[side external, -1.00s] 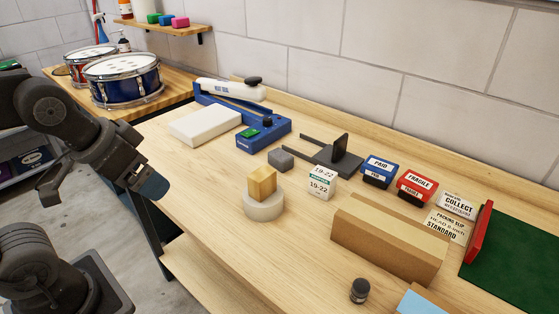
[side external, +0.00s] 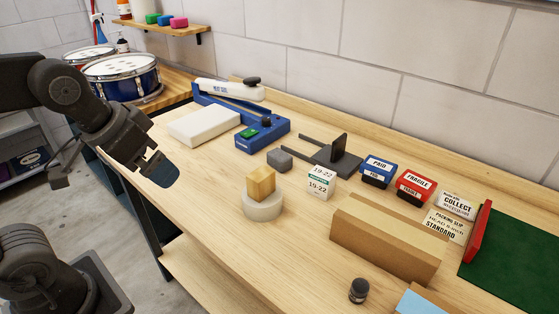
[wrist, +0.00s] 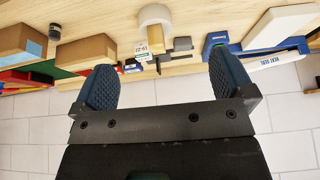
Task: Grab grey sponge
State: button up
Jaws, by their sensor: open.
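The grey sponge (side external: 280,160) is a small dark grey block lying on the wooden bench, between the blue heat sealer and the white label box. In the wrist view a small grey block (wrist: 183,43), seemingly the sponge, shows between the fingers near the top. My gripper (side external: 161,170) is over the bench's left edge, well left of the sponge and above the bench top. In the wrist view my gripper (wrist: 164,80) has its two blue fingers wide apart with nothing between them.
A white tape roll (side external: 262,206) with a yellow block (side external: 261,183) on it stands in front of the sponge. The white label box (side external: 321,183) and a dark metal stand (side external: 340,160) are to its right. The blue heat sealer (side external: 262,138) and a white slab (side external: 205,125) are behind left.

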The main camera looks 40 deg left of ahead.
jog(key=w+r+g, duration=0.1)
jog(key=w+r, duration=0.2)
jog(key=w, duration=0.7)
jog(key=m+g, duration=0.2)
jog(key=g, duration=0.1)
send_over(279, 154)
jog(key=s, duration=0.2)
notch_tip(279, 154, down, 12)
jog(key=f, duration=0.5)
jog(key=w+f, duration=0.1)
jog(key=f, duration=0.2)
jog(key=shift+a+f, duration=0.2)
jog(key=shift+a, duration=0.1)
jog(key=shift+w+d+f, duration=0.15)
jog(key=shift+w+f, duration=0.05)
jog(key=shift+f, duration=0.65)
jog(key=shift+w+d+f, duration=0.1)
jog(key=shift+w+f, duration=0.05)
jog(key=shift+f, duration=0.65)
jog(key=shift+w+d+f, duration=0.15)
jog(key=shift+w+f, duration=0.05)
jog(key=shift+f, duration=0.65)
jog(key=shift+c, duration=0.4)
jog(key=c, duration=0.8)
